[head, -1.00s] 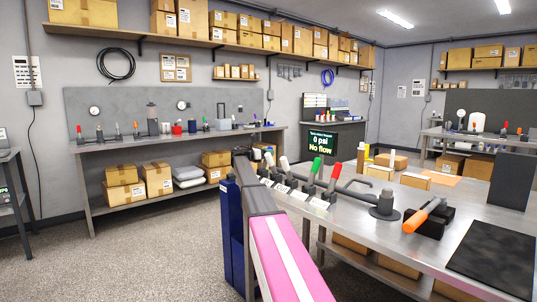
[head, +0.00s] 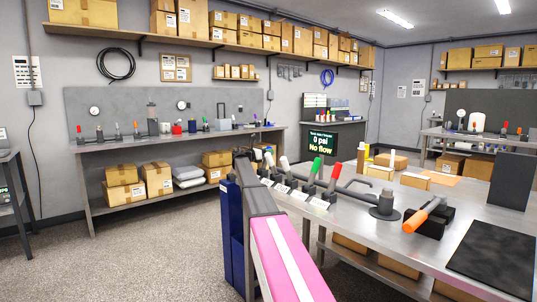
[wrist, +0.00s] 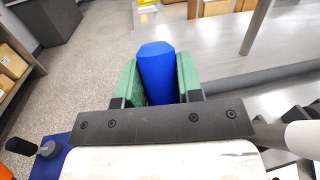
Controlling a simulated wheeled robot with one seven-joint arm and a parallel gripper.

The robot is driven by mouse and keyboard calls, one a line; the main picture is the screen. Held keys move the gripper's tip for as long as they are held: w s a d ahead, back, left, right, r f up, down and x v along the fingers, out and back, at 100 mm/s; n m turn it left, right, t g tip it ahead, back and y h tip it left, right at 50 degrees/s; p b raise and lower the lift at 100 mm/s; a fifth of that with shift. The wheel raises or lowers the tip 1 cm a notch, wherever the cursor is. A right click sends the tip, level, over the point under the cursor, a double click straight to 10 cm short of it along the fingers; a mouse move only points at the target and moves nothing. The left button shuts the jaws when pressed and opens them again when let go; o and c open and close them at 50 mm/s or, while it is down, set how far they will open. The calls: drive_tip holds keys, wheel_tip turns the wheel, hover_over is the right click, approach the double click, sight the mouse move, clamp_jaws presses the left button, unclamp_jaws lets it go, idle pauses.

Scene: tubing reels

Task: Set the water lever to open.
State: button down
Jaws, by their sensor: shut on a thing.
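In the wrist view my gripper (wrist: 157,60) has its two green fingers on either side of a blue handle (wrist: 157,78), shut on it. The handle's top faces the camera; its base and any label are hidden. In the head view a row of levers stands along the near left edge of the steel bench, including a white-handled lever (head: 284,164), a green-handled lever (head: 316,166) and a red-handled lever (head: 336,171). Their tags are too small to read. The blue handle and my fingers cannot be made out there. A display (head: 322,143) reads "0 psi" and "No flow".
The steel bench (head: 345,222) also bears a grey pipe with a round flange (head: 384,207), an orange-handled tool (head: 424,215) on a black block, and a black mat (head: 495,258). A second bench (head: 170,142) stands along the back wall. The floor (head: 150,255) at left is clear.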

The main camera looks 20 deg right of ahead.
drive_tip(key=a+h, duration=0.1)
drive_tip(key=s+a+h, duration=0.1)
drive_tip(key=a+m+h, duration=0.1)
drive_tip(key=h, duration=0.1)
drive_tip(key=shift+s+a+r, duration=0.2)
drive_tip(key=shift+a+r, duration=0.1)
drive_tip(key=shift+a, duration=0.05)
drive_tip(key=shift+s+a+f+m+h, duration=0.1)
drive_tip(key=shift+s+a+m+h, duration=0.1)
drive_tip(key=shift+a+h, duration=0.4)
drive_tip(key=shift+s+a+m+h, duration=0.2)
drive_tip(key=shift+a+h, duration=0.25)
drive_tip(key=shift+h, duration=0.25)
drive_tip(key=c, duration=0.8)
unclamp_jaws()
drive_tip(key=shift+v, duration=3.8)
